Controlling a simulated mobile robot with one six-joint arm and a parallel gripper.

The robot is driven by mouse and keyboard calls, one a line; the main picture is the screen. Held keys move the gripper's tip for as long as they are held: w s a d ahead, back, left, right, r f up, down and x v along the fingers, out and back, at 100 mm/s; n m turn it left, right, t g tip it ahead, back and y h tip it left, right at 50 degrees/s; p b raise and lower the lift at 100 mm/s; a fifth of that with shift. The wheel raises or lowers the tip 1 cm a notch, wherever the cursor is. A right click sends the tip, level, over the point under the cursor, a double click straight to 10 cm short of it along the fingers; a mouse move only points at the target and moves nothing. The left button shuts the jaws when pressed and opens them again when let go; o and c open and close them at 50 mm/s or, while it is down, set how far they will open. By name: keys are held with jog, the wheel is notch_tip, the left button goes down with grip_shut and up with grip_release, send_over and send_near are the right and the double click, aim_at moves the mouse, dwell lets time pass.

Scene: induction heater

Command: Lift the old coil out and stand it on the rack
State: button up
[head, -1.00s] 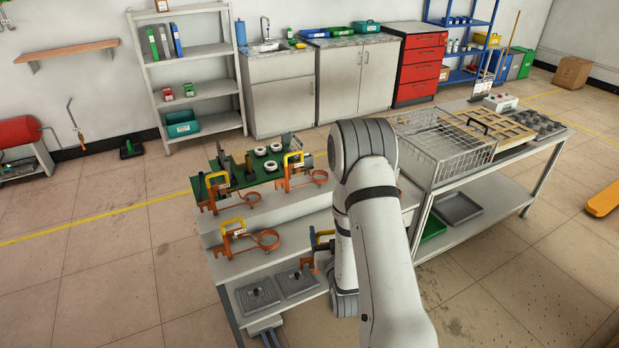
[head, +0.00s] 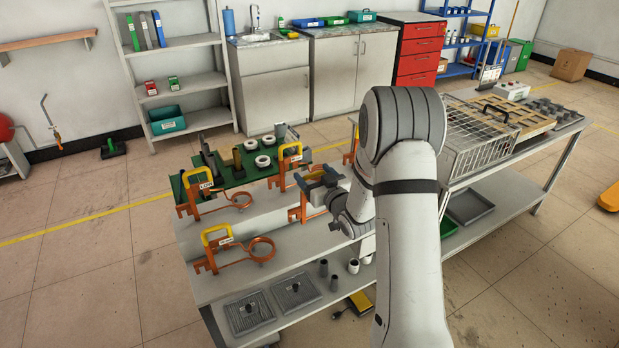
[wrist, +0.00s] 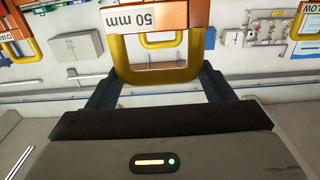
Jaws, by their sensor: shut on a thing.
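My gripper (head: 322,180) is shut on the yellow handle (wrist: 158,75) of an orange coil with a "50 mm" label. In the wrist view the handle sits between the two dark fingers, and the coil's ring is out of view. In the head view only part of the held coil (head: 297,214) shows, left of and below the gripper; the rest is hidden. Other orange coils with yellow handles stand on the rack: one on the lower step (head: 262,249) and two higher up, at left (head: 196,201) and right (head: 283,172).
A green board (head: 235,178) with white rings and dark posts lies behind the coils. Two grey plates (head: 247,311) and small dark cups (head: 334,282) are on the low shelf. A wire basket (head: 478,150) stands on the right table. My arm hides part of the middle.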

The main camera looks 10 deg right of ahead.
notch_tip(320, 180, down, 6)
jog(key=b, duration=0.1)
dwell(0.5)
jog(key=shift+f, duration=0.1)
jog(key=o, duration=1.5)
jog(key=shift+s, duration=0.1)
jog(key=b+v, duration=0.2)
jog(key=v, duration=0.5)
jog(key=shift+s+d, duration=0.1)
jog(key=shift+s, duration=0.25)
